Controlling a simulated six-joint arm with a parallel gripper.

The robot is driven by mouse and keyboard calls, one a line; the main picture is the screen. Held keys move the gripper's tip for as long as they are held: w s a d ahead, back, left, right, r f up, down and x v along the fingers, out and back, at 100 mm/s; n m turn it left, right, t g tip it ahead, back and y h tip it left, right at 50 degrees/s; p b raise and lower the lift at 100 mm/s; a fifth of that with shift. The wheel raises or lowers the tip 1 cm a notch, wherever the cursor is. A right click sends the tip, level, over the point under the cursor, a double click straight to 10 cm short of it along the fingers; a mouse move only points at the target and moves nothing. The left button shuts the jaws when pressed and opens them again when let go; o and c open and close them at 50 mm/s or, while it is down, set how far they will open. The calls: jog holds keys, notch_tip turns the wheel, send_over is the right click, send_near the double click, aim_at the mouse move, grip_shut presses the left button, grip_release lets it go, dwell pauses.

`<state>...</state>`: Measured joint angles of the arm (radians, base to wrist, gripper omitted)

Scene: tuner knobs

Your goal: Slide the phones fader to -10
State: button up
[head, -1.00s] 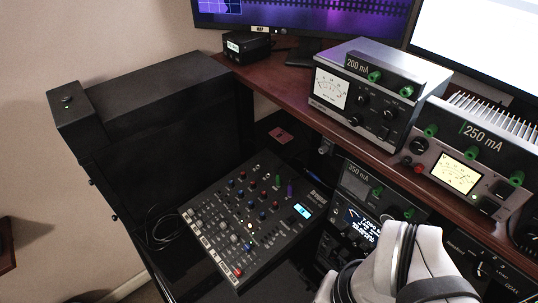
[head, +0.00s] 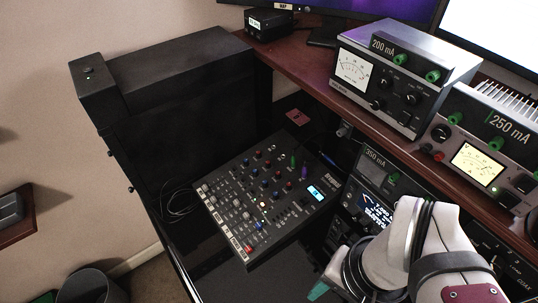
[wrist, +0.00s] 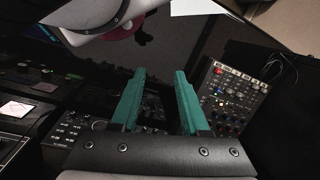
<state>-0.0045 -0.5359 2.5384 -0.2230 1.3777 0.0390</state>
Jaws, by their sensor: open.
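The black audio mixer (head: 318,205) lies in the middle of the head view, tilted in the picture. It has rows of coloured knobs, a small lit blue screen and a row of fader caps (head: 229,220) along its left front side. The labels are too small to read, so I cannot tell which fader is phones. In the wrist view the mixer (wrist: 226,104) stands to the right of my gripper (wrist: 160,75). The two teal fingers are apart, with nothing between them. In the head view one teal fingertip shows low, right of the mixer and clear of it.
Dark cables (head: 176,200) lie left of the mixer. A black cabinet (head: 185,80) stands behind it. Metered boxes (head: 398,85) stand on the reddish shelf, and a radio-like unit (head: 372,190) sits right of the mixer. Dark bare desk (head: 285,272) lies in front.

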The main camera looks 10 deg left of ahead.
jog(key=w+a+r+m+h, duration=0.15)
jog(key=w+a, duration=0.25)
jog(key=w, duration=0.6)
jog(key=m, duration=0.2)
send_near(259, 224)
notch_tip(259, 224, down, 7)
jog(key=shift+s+a+f, duration=0.1)
jog(key=shift+a, duration=0.1)
jog(key=shift+f, duration=0.6)
grip_shut()
